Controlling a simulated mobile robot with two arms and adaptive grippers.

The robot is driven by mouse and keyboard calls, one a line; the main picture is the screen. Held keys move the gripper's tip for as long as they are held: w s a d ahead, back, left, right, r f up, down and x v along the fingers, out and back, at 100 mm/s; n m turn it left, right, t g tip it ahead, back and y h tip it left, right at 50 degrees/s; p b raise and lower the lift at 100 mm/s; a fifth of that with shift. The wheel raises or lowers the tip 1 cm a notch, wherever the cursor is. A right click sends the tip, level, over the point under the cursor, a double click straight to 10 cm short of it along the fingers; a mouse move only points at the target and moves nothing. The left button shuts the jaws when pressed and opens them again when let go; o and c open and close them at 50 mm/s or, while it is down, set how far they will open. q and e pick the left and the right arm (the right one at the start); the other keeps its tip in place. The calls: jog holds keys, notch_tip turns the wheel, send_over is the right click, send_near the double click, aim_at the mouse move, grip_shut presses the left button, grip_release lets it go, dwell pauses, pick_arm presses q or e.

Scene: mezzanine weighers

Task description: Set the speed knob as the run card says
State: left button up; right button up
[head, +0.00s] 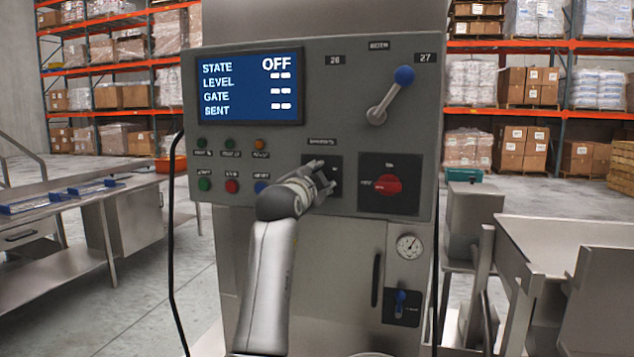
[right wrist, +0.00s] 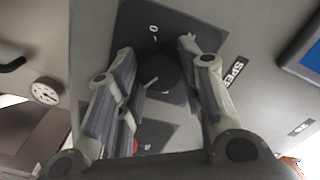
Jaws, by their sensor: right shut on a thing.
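The speed knob is a black round knob on a dark square plate (head: 335,165) in the middle of the grey control panel. In the head view my gripper mostly hides it. In the right wrist view the knob (right wrist: 160,72) sits between the two fingers, with a pale pointer line and a "0" mark on the plate. My right gripper (head: 322,180) is shut on the knob; its fingers also show in the right wrist view (right wrist: 158,85). The screen (head: 250,88) reads STATE OFF, with dashes for LEVEL and the lines below. I cannot make out a run card. My left gripper is out of view.
A red rotary switch (head: 388,185) is right of the knob. A blue-tipped lever (head: 404,76) leans toward 27 above it. Small coloured buttons (head: 232,186) are on the left. A gauge (head: 409,246) and a blue valve handle (head: 400,297) are below. Steel tables stand on both sides.

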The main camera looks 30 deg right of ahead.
jog(key=shift+r+m, duration=0.1)
jog(key=shift+m, duration=0.2)
jog(key=o, duration=1)
jog(key=shift+o, duration=0.2)
